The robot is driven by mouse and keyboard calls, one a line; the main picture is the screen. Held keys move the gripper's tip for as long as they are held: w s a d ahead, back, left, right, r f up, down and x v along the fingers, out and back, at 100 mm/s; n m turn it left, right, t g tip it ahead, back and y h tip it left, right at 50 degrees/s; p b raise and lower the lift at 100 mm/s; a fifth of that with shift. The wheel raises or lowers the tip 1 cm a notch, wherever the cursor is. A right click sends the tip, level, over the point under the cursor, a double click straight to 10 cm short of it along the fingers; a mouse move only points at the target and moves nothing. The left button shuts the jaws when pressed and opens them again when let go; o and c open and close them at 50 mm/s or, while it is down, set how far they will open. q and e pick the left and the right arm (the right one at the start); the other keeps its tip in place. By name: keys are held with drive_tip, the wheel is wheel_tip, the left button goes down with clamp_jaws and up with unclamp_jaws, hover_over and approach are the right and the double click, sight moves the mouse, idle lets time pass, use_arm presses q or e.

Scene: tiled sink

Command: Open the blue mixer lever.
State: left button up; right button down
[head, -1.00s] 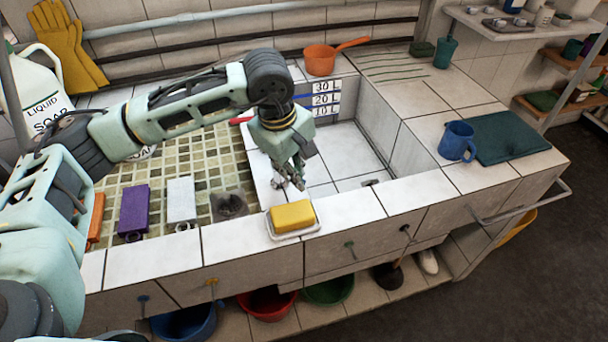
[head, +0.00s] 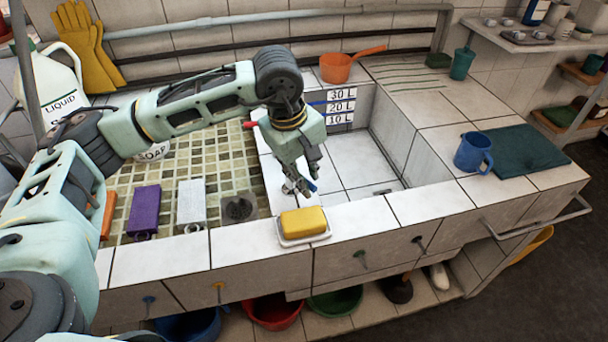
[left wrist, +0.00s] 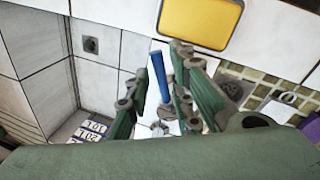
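The blue mixer lever is a thin blue rod; its tip (head: 312,186) shows at my left gripper's fingertips in the head view. In the left wrist view the blue lever (left wrist: 160,76) stands between the two green fingers, with a visible gap on each side. My left gripper (head: 300,186) is open and reaches down over the front of the white-tiled sink, just behind the yellow sponge. The metal fitting (left wrist: 161,128) below the lever is partly hidden by the fingers. My right gripper is not in view.
The yellow sponge (head: 303,221) in its dish sits on the front ledge, close to the gripper. A red lever (head: 249,124) shows behind my left wrist. An orange pan (head: 337,69) stands at the back. A blue mug (head: 471,153) stands right of the basin.

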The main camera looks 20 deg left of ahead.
use_arm(q)
drive_tip(key=shift+o, duration=0.2)
drive_tip(key=shift+s+f, duration=0.1)
drive_tip(key=shift+f, duration=0.05)
drive_tip(key=v, duration=1.2)
drive_tip(key=shift+f, duration=0.1)
